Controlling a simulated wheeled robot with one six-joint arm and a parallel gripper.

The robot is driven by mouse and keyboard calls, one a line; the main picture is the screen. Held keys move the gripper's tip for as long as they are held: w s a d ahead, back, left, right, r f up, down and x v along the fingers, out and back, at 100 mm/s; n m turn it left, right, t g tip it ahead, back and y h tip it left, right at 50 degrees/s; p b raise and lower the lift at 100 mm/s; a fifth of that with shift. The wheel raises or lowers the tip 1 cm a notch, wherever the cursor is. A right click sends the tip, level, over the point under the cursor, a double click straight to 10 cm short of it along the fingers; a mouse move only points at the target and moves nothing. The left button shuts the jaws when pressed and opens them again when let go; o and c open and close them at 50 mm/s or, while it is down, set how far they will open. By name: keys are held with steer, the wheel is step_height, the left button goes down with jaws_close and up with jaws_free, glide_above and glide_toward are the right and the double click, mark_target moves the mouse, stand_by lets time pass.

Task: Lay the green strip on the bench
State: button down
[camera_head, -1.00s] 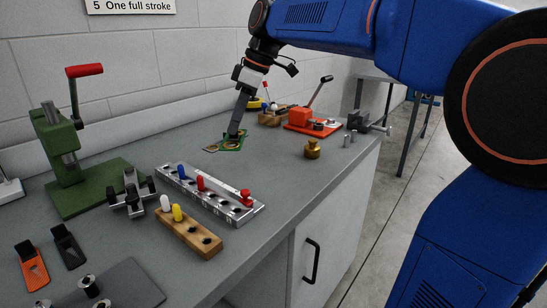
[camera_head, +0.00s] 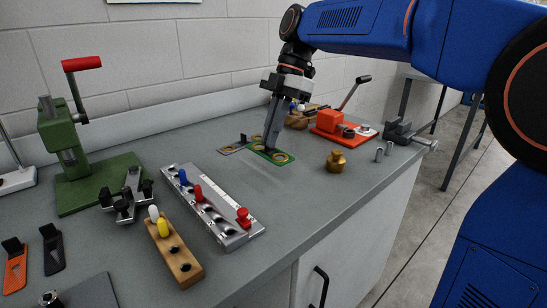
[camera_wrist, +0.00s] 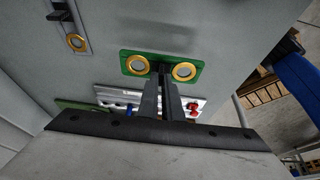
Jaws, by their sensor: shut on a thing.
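The green strip (camera_head: 271,155) has two brass-coloured rings. In the head view it is low over the bench (camera_head: 310,205), near the back middle. My gripper (camera_head: 266,146) points down and is shut on the strip. In the wrist view the strip (camera_wrist: 160,56) shows with a ring on each side of my fingertips (camera_wrist: 163,72). The fingers hide part of its middle edge. I cannot tell whether the strip touches the bench or is slightly above it.
A grey plate (camera_head: 231,149) with a ring and black clip lies just left of the strip. A metal block with pegs (camera_head: 212,210) is in front. A brass weight (camera_head: 336,162) and an orange-red press (camera_head: 330,122) are to the right. Bare bench lies between the block and weight.

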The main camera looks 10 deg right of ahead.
mark_target(271, 152)
steer(key=shift+f, duration=2.9)
steer(key=c, duration=1.9)
jaws_free()
steer(key=shift+f, duration=0.1)
steer(key=shift+c, duration=0.2)
steer(key=v, duration=1.2)
steer(key=shift+s, duration=0.15)
